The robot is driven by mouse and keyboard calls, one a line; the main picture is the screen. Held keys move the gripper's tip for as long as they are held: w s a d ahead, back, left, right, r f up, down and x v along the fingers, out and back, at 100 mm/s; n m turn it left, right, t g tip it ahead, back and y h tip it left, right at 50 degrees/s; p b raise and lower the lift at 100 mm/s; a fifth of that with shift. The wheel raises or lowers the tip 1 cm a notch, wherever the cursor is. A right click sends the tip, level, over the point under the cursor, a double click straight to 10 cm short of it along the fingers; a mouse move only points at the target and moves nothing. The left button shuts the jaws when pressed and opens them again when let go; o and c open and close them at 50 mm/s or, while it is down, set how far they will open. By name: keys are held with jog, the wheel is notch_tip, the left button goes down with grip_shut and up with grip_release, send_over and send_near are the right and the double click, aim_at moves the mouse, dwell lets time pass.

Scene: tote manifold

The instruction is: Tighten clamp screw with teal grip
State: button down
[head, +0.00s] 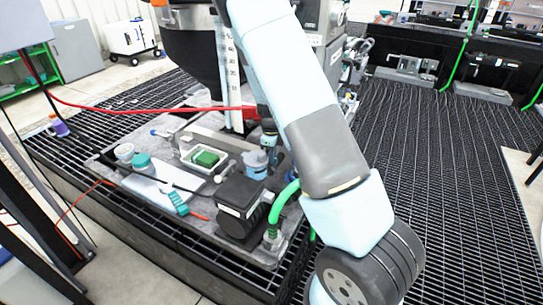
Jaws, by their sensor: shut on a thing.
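My arm comes down from the top middle, and my gripper (269,150) shows small and dark beside its lower links, low over the bench board. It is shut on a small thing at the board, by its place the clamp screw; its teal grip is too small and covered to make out. A grey-blue round fitting (256,164) stands just left of the fingertips. A teal-handled piece (178,202) lies on a pale sheet at the left front, apart from my gripper.
A red hose (130,109) crosses behind. Grated floor (440,170) on the right is clear.

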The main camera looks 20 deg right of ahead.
jog(key=shift+w+a+m, duration=0.15)
jog(key=shift+m, duration=0.65)
jog(key=c, duration=1.1)
grip_release()
notch_tip(320, 180, up, 14)
jog(key=shift+f, duration=0.15)
